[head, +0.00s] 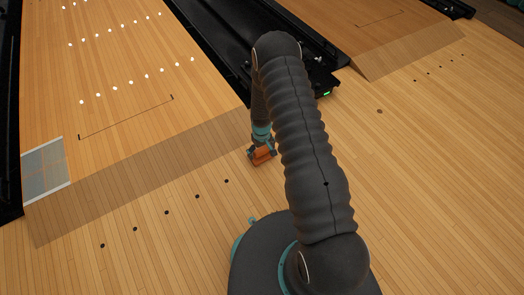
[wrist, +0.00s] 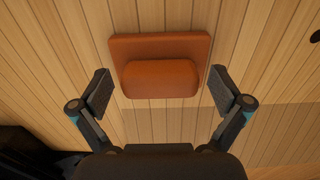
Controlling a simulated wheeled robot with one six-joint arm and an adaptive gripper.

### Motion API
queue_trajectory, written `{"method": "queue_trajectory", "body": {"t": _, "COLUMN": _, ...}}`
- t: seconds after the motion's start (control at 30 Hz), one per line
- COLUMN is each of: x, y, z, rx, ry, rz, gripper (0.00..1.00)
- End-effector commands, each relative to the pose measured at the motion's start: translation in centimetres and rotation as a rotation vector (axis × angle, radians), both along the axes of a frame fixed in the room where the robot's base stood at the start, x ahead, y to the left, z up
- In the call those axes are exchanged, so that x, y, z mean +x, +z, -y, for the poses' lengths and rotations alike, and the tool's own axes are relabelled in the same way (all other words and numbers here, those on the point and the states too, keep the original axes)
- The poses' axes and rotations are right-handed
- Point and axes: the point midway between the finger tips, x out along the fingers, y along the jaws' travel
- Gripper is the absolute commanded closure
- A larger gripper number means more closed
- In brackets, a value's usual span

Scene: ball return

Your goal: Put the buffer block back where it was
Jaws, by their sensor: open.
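The orange-brown buffer block (wrist: 160,80) lies on the wooden floor in the wrist view, a wide flat slab with a rounded raised part on top. My gripper (wrist: 161,92) is open, with one finger on the left and one on the right of the raised part. A gap shows between each finger and the block. In the head view the block (head: 262,154) is a small orange patch just below my gripper (head: 261,148), partly hidden by it. I cannot tell the gripper's exact height above the block.
A raised wooden lane (head: 120,100) with a sloped front edge lies to the left, with a grey panel (head: 46,170) at its near corner. A black ball-return channel (head: 250,45) runs behind my arm, with a green light at its end. The floor at right is clear.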

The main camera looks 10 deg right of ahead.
Motion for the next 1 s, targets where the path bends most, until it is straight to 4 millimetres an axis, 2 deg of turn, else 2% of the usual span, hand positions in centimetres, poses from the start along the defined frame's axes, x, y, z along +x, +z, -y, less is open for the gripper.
{"method": "queue_trajectory", "body": {"t": 0.5, "x": 0.1, "y": 9.4, "z": 0.0, "rx": 0.000, "ry": 0.000, "rz": 0.003, "gripper": 0.00}}
{"method": "queue_trajectory", "body": {"t": 0.87, "x": 0.2, "y": 13.1, "z": 0.0, "rx": 0.000, "ry": -0.004, "rz": 0.009, "gripper": 0.00}}
{"method": "queue_trajectory", "body": {"t": 0.97, "x": 0.5, "y": 15.9, "z": 0.0, "rx": 0.000, "ry": -0.013, "rz": 0.028, "gripper": 0.00}}
{"method": "queue_trajectory", "body": {"t": 1.0, "x": 0.6, "y": 17.4, "z": 0.0, "rx": 0.000, "ry": -0.019, "rz": 0.039, "gripper": 0.00}}
